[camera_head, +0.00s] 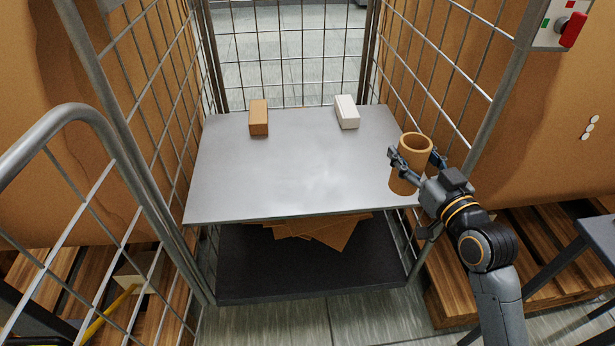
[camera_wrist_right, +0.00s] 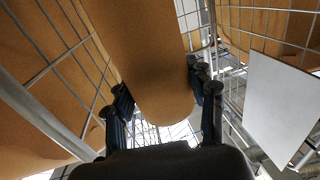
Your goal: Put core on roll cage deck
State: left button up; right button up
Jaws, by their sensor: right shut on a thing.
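The core, a brown cardboard tube (camera_head: 408,168), is upright with its open end up. My right gripper (camera_head: 416,160) is shut on it, one finger on each side. In the head view the core overlaps the right front part of the grey roll cage deck (camera_head: 290,175); I cannot tell whether its lower end touches the deck. The right wrist view shows the core (camera_wrist_right: 150,60) between the fingers (camera_wrist_right: 165,100), with the deck (camera_wrist_right: 275,105) at the right. My left gripper is not in view.
A brown box (camera_head: 258,118) and a white box (camera_head: 347,112) stand at the deck's back. Wire mesh sides (camera_head: 165,85) flank it. A dark lower shelf (camera_head: 300,265) holds flat cardboard. The deck's middle and front left are clear.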

jog(key=shift+w+d, duration=0.2)
jog(key=shift+w, duration=0.1)
jog(key=shift+w+f, duration=0.1)
jog(key=shift+w, duration=0.2)
jog(key=w+a+f+b, duration=0.1)
jog(key=w+f+b, duration=0.1)
jog(key=w+f, duration=0.2)
jog(key=w+a+f+b, duration=0.2)
jog(key=w+f, duration=0.2)
jog(key=w+a+f+b, duration=0.1)
jog(key=w+f, duration=0.3)
jog(key=shift+w+a+b, duration=0.3)
jog(key=shift+a+b, duration=0.05)
jog(key=shift+b, duration=0.05)
jog(key=shift+f, duration=0.3)
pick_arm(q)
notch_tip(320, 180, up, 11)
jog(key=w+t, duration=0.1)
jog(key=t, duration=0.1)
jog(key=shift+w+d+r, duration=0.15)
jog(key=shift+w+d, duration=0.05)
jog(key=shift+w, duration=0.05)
